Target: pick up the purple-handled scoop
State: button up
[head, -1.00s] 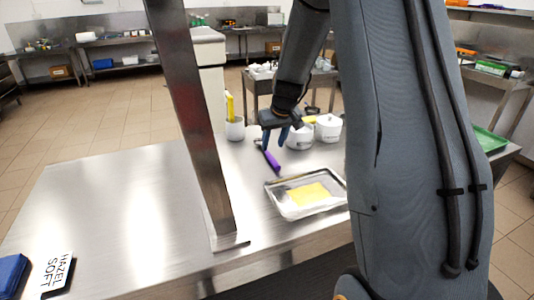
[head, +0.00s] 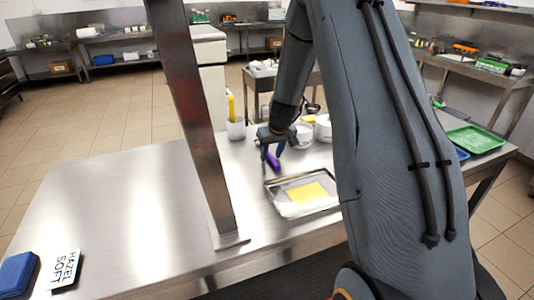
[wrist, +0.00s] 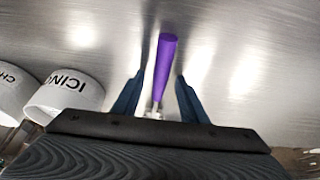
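The purple-handled scoop (wrist: 164,68) lies on the steel table, its purple handle pointing away from my gripper in the wrist view. Its handle (head: 273,161) also shows in the head view, just behind the metal tray. My gripper (wrist: 157,92) is open, with one blue finger on each side of the scoop and a gap to the handle on both sides. In the head view my gripper (head: 272,152) is low over the table at the handle. The scoop's head end is hidden under my gripper.
A metal tray (head: 329,207) with a yellow sheet stands in front of the scoop. White tubs, one marked ICING (wrist: 68,95), stand close beside my gripper.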

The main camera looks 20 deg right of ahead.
jog(key=shift+f, duration=0.1)
grip_shut()
dwell(0.4)
